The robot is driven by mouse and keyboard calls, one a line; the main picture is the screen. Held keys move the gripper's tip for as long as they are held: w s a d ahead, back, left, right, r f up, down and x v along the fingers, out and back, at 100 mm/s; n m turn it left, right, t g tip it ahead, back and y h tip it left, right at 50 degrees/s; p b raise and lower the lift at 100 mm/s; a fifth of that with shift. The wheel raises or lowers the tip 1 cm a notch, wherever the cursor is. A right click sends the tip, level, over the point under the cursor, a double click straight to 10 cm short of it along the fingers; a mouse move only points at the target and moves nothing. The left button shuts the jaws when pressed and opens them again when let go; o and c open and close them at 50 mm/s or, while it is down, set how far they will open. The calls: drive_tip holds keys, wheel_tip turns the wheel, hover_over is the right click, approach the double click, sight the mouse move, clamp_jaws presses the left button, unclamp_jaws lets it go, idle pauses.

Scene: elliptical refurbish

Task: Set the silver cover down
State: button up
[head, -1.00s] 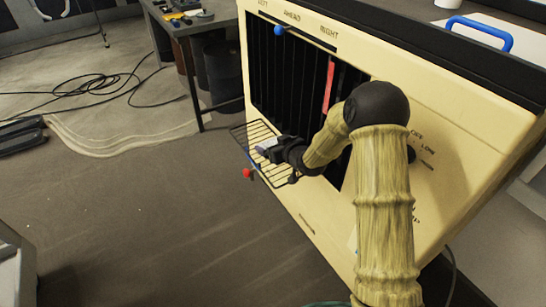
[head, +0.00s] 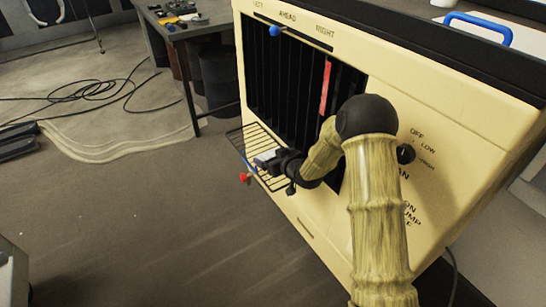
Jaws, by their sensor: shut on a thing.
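My gripper (head: 263,160) is small in the head view, low in front of the left part of the cream cooler. It is shut on a thin wire grille (head: 246,141), which I take to be the silver cover. The grille looks dark here and juts out tilted from the cooler's front. My gripper and wrist hide its middle and part of its right side. I cannot tell whether the grille touches the cooler.
The cream cooler (head: 310,213) has dark vertical slats, a red strip, a blue slider knob and a black dial (head: 405,153). A small red piece (head: 245,178) shows by the grille. A workbench (head: 185,28) and loose cable (head: 75,92) are behind left.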

drive_tip(key=o, duration=0.8)
drive_tip(key=shift+a+f, duration=0.1)
drive_tip(key=shift+o, duration=0.8)
drive_tip(key=shift+s+a, duration=0.1)
drive_tip(key=shift+a, duration=0.05)
drive_tip(key=shift+s+d+r, duration=0.2)
drive_tip(key=shift+d+r, duration=0.1)
drive_tip(key=p+v, duration=0.4)
drive_tip(key=v, duration=0.7)
drive_tip(key=shift+d, duration=0.2)
drive_tip(key=shift+s, duration=0.1)
